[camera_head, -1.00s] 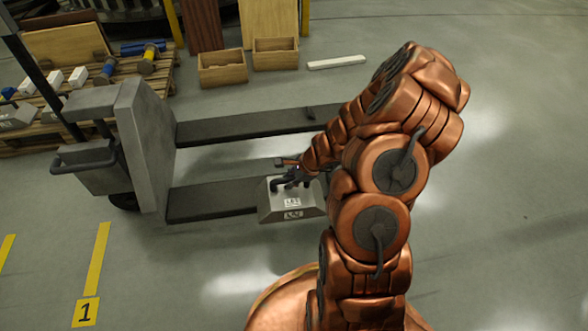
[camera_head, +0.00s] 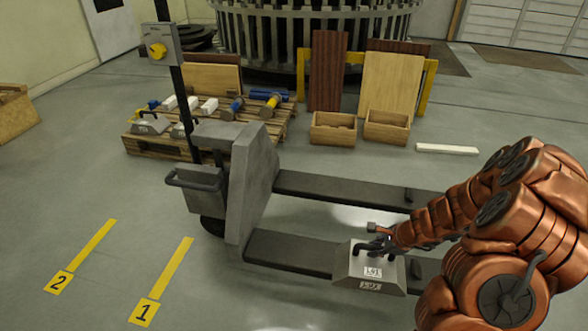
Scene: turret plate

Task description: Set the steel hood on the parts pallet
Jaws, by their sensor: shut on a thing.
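The steel hood (camera_head: 370,272) is a grey box with sloped sides, a dark handle on top and white labels on its front. It is at the near fork of a pallet truck; I cannot tell if it rests on the fork or hangs just above. My gripper (camera_head: 378,246) is shut on its handle; the fingers are small and partly hidden. The parts pallet (camera_head: 160,149) is a low wooden pallet at the left back, behind the truck. Grey handled pieces (camera_head: 148,125), white blocks (camera_head: 209,106) and blue-and-yellow cylindrical parts (camera_head: 271,104) lie on it.
The pallet truck (camera_head: 251,185) with its upright handle stands between the hood and the parts pallet. Two wooden boxes (camera_head: 333,128) and leaning boards (camera_head: 390,84) are behind. A white bar (camera_head: 447,149) lies on the floor. Floor around yellow marks 1 and 2 is clear.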

